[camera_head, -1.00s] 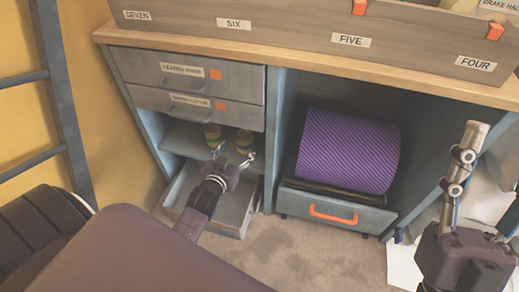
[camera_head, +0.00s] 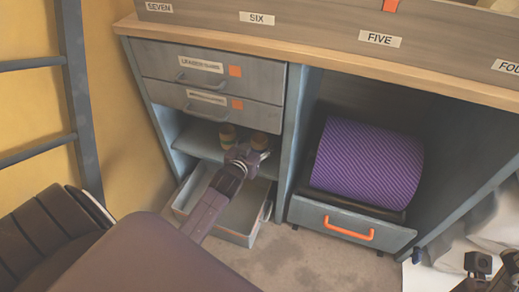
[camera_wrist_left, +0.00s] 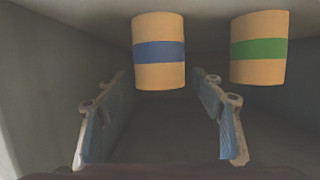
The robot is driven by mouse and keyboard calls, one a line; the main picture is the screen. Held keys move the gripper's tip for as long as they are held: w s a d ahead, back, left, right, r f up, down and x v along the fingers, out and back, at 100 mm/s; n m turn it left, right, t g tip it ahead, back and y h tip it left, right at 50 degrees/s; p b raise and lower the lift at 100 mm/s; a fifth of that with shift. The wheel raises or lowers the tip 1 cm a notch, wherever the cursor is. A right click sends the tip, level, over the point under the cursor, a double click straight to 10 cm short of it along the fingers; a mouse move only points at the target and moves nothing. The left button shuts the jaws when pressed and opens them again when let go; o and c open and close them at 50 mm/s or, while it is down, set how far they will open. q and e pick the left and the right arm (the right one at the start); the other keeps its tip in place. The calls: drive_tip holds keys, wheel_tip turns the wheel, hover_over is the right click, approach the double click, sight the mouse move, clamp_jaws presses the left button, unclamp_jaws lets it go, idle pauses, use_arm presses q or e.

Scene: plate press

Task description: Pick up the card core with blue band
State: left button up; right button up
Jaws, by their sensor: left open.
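The card core with blue band (camera_wrist_left: 159,50) is beige and shows in the left wrist view, centred between the fingers and just beyond their tips. That view appears upside down. In the head view it seems to be the right one of two cores (camera_head: 260,140) on the low shelf, partly hidden by the gripper. My left gripper (camera_head: 250,152) reaches in front of it; its open, empty fingers also show in the left wrist view (camera_wrist_left: 161,98). Dark parts of my right arm show at the bottom right corner; its fingers cannot be made out.
A core with green band (camera_wrist_left: 259,48) stands beside the blue one. An open drawer (camera_head: 240,238) lies under the shelf. Two shut drawers are above. A divider (camera_head: 290,140) stands close on the right, with a purple roll (camera_head: 368,162) beyond it.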

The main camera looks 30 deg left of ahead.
use_arm(q)
drive_tip(key=shift+w+a+f, duration=0.1)
drive_tip(key=shift+w+f, duration=0.05)
drive_tip(key=shift+w, duration=0.35)
drive_tip(key=c, duration=1.2)
drive_tip(key=shift+c, duration=0.4)
drive_tip(key=shift+r, duration=0.2)
